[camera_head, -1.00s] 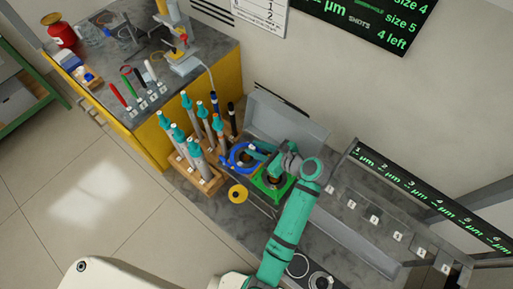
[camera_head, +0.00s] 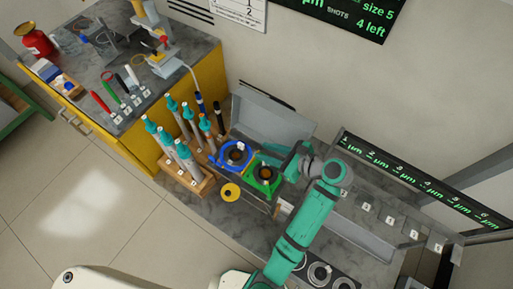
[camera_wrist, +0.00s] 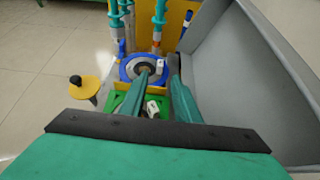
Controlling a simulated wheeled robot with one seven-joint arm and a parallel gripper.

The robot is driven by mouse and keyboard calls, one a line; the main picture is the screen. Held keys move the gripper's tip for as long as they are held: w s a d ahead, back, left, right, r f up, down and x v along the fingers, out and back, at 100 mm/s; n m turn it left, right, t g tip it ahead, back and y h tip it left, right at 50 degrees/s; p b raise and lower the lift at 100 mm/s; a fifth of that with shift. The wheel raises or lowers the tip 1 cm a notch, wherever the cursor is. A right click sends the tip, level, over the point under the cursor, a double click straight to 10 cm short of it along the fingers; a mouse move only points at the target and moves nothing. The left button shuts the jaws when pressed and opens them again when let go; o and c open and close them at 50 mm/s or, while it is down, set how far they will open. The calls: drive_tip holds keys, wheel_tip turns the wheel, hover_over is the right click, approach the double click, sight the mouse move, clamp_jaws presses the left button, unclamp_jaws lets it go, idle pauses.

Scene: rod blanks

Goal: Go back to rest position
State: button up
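My gripper (camera_head: 270,157) is at the end of my teal arm, above the green holder (camera_head: 263,181) and right of the blue ring-shaped holder (camera_head: 236,154). In the wrist view my two teal fingers (camera_wrist: 158,70) stand apart with a clear gap, and nothing shows clamped between them. The blue holder (camera_wrist: 133,68) lies beyond the fingertips. The green holder (camera_wrist: 122,98) is partly hidden behind the fingers, with a small white block (camera_wrist: 152,108) visible between them.
Several teal-topped rods stand in a wooden rack (camera_head: 193,181) left of the holders. A grey upright panel (camera_head: 268,112) stands close behind my gripper. Numbered slots (camera_head: 390,221) run along the right.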

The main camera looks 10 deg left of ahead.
drive_tip(key=shift+v, duration=0.85)
